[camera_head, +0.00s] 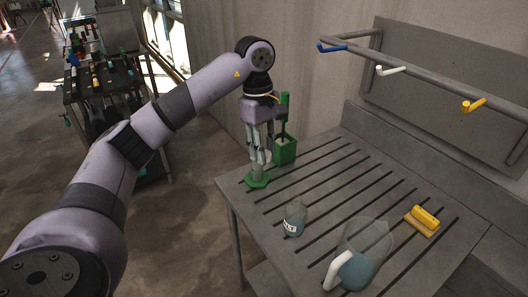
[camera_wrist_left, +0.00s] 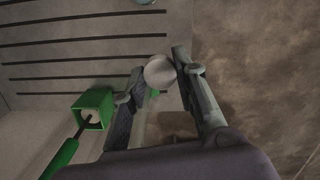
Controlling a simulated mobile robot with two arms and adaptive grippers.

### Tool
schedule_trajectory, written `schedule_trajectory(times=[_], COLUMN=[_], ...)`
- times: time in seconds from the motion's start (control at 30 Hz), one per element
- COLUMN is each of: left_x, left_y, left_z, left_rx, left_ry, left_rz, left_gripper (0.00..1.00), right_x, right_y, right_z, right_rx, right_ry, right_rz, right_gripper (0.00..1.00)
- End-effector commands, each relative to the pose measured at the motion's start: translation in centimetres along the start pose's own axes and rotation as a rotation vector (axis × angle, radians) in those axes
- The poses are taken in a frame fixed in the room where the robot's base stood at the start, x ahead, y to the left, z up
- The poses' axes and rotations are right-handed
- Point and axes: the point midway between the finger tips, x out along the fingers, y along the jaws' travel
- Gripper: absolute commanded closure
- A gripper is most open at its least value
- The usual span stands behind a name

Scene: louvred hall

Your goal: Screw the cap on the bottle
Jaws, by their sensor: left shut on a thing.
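The bottle (camera_head: 292,226), clear bluish with a white label, stands upright on the slatted table. My left gripper (camera_head: 260,157) points down at the table's far left corner, to the left of and behind the bottle. Its fingers are shut on a pale round thing, which looks like the cap (camera_wrist_left: 160,71), between the fingertips in the left wrist view. Below the fingers is a small grey-green post on a green base (camera_head: 257,181); I cannot tell whether the cap touches it. My right gripper is out of view.
A rail with coloured hooks (camera_head: 390,70) hangs above.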

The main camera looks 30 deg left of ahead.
Motion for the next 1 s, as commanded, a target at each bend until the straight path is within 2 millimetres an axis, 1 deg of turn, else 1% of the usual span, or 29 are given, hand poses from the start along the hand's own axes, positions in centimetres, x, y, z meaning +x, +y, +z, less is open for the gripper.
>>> schedule_trajectory(times=[0.17,0.23,0.27,0.37,0.47,0.5,0.57,0.6,0.7,0.83,0.9,1.0], left_x=[0.1,0.3,0.5,1.7,3.6,4.6,5.9,6.8,8.6,10.1,10.6,10.8], left_y=[0.0,-0.1,-0.2,-0.7,-2.1,-2.9,-4.3,-5.3,-7.9,-10.6,-11.4,-12.0], left_z=[0.1,0.5,0.8,2.6,5.5,6.8,8.6,9.8,12.3,14.2,14.7,15.1], left_rx=[0.004,0.033,0.060,0.205,0.445,0.555,0.717,0.823,1.059,1.266,1.328,1.366], left_ry=[0.000,0.001,0.001,0.002,0.002,0.002,0.002,0.001,0.000,0.000,0.001,0.001], left_rz=[0.000,-0.004,-0.008,-0.026,-0.056,-0.071,-0.090,-0.102,-0.131,-0.154,-0.161,-0.166], left_gripper=[0.82,0.82,0.82,0.82,0.82,0.82,0.82,0.82,0.82,0.82,0.82,0.82], right_x=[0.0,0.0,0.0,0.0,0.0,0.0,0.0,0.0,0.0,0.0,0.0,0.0], right_y=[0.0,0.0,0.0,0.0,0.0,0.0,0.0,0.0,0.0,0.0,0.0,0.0], right_z=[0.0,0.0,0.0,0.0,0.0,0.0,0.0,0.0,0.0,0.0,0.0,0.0], right_rx=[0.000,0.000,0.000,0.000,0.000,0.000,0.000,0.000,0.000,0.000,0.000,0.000], right_ry=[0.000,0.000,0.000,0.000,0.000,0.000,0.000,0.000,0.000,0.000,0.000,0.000], right_rz=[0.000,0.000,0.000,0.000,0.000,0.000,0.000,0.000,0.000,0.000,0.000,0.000], right_gripper=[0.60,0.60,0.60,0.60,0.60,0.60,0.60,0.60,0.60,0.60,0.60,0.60])
